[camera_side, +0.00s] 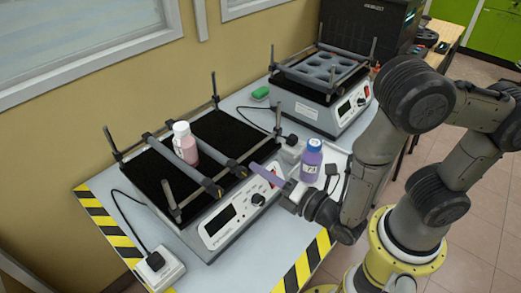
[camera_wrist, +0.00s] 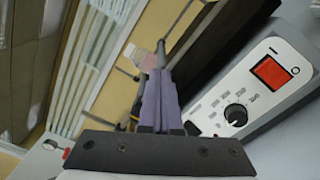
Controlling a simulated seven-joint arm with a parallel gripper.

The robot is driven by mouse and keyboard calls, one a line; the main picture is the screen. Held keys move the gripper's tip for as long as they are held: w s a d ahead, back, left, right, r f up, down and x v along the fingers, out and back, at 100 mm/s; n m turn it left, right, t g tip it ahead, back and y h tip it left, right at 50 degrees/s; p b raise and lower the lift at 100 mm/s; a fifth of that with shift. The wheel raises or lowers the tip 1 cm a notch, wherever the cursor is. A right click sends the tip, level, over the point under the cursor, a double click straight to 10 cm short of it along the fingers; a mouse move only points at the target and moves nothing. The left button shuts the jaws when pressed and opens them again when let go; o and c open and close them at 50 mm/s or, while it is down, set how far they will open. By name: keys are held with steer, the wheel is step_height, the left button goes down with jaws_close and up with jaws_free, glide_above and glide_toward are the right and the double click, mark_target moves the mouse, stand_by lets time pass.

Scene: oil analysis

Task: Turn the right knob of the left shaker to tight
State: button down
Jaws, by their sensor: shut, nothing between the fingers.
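The left shaker (camera_side: 232,222) has a black platform with two grey clamp bars across it. A bottle with a white cap and pinkish contents (camera_side: 186,146) stands between the bars; it also shows in the wrist view (camera_wrist: 138,56). The right knob (camera_side: 238,168) is dark, at the near end of the right bar. The left knob (camera_side: 212,188) is at the near end of the other bar. My gripper (camera_side: 254,166) has purple fingers, shut and empty, with tips close to the right knob. In the wrist view, the fingers (camera_wrist: 159,82) hide much of the knob area; contact cannot be told.
The shaker's panel has a dial (camera_wrist: 236,115) and red switch (camera_wrist: 270,72) below and beside my fingers. A purple bottle with a blue cap (camera_side: 311,160) stands right of my gripper. A second shaker (camera_side: 335,108) stands behind. A power socket (camera_side: 160,267) lies front left.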

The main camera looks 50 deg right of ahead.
steer(key=shift+w, duration=0.85)
steer(key=shift+a+f, duration=0.2)
steer(key=shift+d+f, duration=0.25)
steer(key=shift+f, duration=0.25)
stand_by(0.4)
steer(key=shift+d, duration=0.1)
steer(key=s, duration=0.6)
steer(key=shift+d+r, duration=0.2)
steer(key=shift+d, duration=0.1)
stand_by(0.4)
